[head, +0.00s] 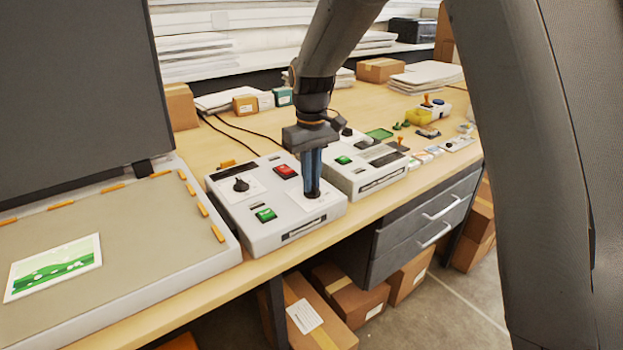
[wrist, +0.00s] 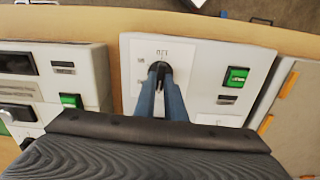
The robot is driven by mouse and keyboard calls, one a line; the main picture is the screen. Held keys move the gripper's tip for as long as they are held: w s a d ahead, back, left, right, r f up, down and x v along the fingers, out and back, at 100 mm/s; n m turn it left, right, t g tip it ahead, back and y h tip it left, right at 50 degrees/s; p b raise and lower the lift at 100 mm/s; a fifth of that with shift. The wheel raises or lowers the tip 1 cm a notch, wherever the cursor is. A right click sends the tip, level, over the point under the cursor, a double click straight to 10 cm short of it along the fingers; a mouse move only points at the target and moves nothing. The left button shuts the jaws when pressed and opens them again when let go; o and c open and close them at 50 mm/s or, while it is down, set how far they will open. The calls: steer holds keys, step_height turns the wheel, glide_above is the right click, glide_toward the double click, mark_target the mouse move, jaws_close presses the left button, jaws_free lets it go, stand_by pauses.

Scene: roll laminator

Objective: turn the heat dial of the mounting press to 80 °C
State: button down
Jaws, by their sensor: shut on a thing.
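A light grey control box (head: 240,215) stands on the bench beside a large flat-bed machine. It has a black dial (head: 241,185) on a white plate at its left, a red switch (head: 286,171) and a green switch (head: 265,215). My gripper (head: 312,190) points straight down on the box's right-hand white plate. Its blue fingers are shut on a dark dial (wrist: 160,67), which they mostly hide. The plate's lettering is too blurred to read, so I cannot tell the setting. The green switch also shows in the wrist view (wrist: 236,77).
A second grey box (head: 370,170) with a green switch stands close on the right. The flat-bed machine (head: 120,265), its dark lid raised, holds a green picture (head: 55,267) at left. Cardboard boxes (head: 320,310) sit under the bench, and small items crowd its right end.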

mark_target(313, 185)
steer(key=m+p, duration=0.2)
steer(key=m, duration=0.3)
steer(key=shift+d+r+m, duration=0.1)
steer(key=shift+m, duration=0.3)
steer(key=m+p, duration=0.1)
steer(key=m, duration=0.4)
steer(key=shift+d, duration=0.1)
steer(key=shift+w+m+p, duration=0.1)
steer(key=shift+m+p, duration=0.2)
steer(key=c, duration=1.8)
jaws_free()
step_height(313, 185, up, 8)
steer(key=shift+f+b, duration=0.15)
steer(key=shift+b, duration=1)
